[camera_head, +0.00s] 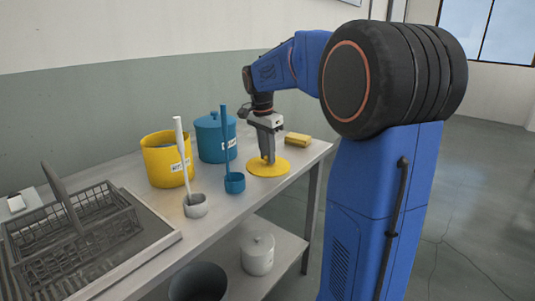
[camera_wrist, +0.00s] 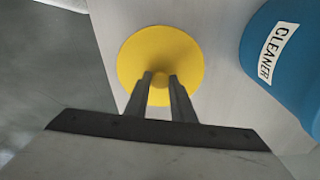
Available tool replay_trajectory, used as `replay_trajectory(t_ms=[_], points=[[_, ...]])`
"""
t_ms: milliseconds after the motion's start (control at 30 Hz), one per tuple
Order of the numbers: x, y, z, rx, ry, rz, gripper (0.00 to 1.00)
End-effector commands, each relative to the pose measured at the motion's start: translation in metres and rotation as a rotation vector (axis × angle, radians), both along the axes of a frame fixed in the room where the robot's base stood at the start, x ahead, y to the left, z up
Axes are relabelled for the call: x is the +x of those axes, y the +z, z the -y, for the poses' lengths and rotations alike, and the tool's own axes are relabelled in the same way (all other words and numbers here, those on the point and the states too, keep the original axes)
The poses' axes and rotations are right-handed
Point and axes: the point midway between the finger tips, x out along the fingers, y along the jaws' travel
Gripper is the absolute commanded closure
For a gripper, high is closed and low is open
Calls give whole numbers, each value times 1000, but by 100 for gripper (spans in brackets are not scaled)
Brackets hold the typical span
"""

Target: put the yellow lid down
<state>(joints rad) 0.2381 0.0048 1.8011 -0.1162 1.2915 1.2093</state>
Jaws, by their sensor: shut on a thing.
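The yellow lid (camera_head: 282,169) is a flat round disc at the right part of the table, to the right of the blue ladle. In the wrist view the lid (camera_wrist: 150,52) lies level below my gripper, with a small yellow knob at its middle. My gripper (camera_head: 267,160) points straight down over the lid. In the wrist view my gripper's two fingers (camera_wrist: 160,83) are shut on the knob. The lid is at or very close to the tabletop; I cannot tell if it touches.
An open yellow pot (camera_head: 166,165) and a lidded blue pot (camera_head: 214,138) labelled CLEANER stand to the left. A white ladle (camera_head: 185,165) and a blue ladle (camera_head: 226,150) stand between. A wire basket (camera_head: 70,235) is at the left.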

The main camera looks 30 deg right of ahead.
Motion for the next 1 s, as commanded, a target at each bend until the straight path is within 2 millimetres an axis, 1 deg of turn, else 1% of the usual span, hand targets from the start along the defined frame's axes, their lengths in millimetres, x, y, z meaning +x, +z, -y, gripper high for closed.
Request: replay_trajectory(t_ms=[300,333,367,400,667,767,867,1000], points=[[0,-3,0,0,0,0,100],[0,-2,0,0,0,0,71],[0,-2,0,0,0,0,63],[0,-2,0,0,0,0,59],[0,-2,0,0,0,0,59],[0,2,0,0,-1,1,59],[0,11,-1,-1,0,2,59],[0,35,-4,-1,0,3,59]])
